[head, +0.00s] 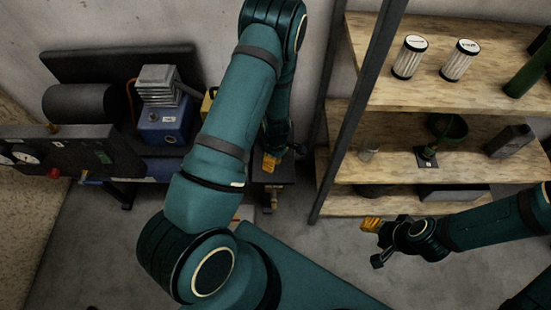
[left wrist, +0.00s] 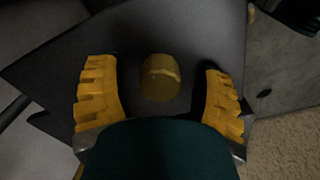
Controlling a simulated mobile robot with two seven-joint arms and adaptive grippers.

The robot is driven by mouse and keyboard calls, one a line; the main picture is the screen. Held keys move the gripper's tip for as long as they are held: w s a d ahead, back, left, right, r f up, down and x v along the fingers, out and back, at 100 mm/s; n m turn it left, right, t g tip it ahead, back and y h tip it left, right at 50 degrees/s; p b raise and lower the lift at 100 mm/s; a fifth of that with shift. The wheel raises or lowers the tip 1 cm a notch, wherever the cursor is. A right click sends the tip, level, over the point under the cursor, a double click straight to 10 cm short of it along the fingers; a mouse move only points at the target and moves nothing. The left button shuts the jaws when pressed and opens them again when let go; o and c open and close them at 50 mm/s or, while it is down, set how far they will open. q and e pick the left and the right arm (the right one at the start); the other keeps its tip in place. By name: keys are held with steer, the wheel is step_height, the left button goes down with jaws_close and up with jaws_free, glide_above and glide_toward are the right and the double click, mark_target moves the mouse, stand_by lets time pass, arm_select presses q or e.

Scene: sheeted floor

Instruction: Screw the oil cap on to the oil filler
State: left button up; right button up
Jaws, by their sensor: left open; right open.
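A yellow cylindrical piece, which looks like the oil cap (left wrist: 160,77), stands on a dark flat surface in the left wrist view. My left gripper (head: 270,162) is open, with one yellow finger on each side of the cap and a gap on both sides. In the head view my left gripper is low over a small dark stand, partly behind my own arm, and I cannot make out the cap there. My right gripper (head: 373,238) is open and empty in front of the lower shelves. I cannot identify the oil filler in either view.
A blue machine (head: 163,122) and a dark gauge panel (head: 65,150) stand at left.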

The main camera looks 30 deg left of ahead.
arm_select(q)
jaws_close()
steer(key=shift+r, duration=0.1)
steer(key=shift+r+p, duration=3.65)
steer(key=shift+r, duration=0.6)
steer(key=c, duration=1.1)
jaws_free()
jaws_close()
